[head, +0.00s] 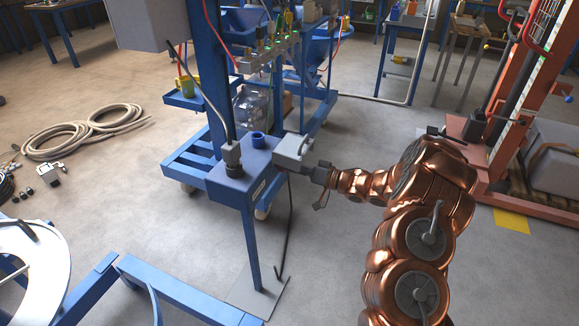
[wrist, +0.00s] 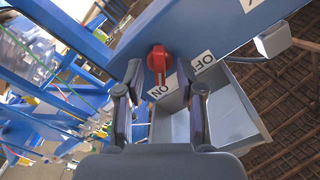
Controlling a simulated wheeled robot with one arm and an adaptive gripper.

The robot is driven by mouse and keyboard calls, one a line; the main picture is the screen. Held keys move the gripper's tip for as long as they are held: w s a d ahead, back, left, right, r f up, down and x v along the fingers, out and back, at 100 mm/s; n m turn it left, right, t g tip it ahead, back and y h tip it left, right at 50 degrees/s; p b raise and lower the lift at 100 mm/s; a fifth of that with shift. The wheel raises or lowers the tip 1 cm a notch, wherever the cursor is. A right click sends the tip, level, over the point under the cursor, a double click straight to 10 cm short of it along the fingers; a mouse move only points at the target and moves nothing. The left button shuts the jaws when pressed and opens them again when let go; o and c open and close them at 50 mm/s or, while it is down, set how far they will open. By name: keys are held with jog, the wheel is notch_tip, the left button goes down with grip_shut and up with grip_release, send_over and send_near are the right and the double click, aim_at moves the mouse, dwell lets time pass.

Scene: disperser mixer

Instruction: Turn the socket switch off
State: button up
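The red rotary switch (wrist: 158,60) sits on a blue panel (wrist: 205,32) in the wrist view. Its grip points down the picture toward the white ON label (wrist: 160,91). The OFF label (wrist: 203,62) is to its right. My gripper (wrist: 159,75) is open, with one finger on each side of the switch's lower end; I cannot tell whether they touch it. In the head view my gripper (head: 318,175) is beside the blue box on a post (head: 240,185), below a light grey housing (head: 293,150). The switch is hidden there.
A grey open-sided box (wrist: 230,105) lies close to the right finger. In the head view, a grey plug with a cable (head: 232,155) stands on the blue box, and a black cable hangs below. An orange lift (head: 500,130) stands right. Floor between is open.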

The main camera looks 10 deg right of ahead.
jog(key=shift+w+a, duration=0.25)
jog(key=shift+a, duration=0.1)
grip_shut()
dwell(0.3)
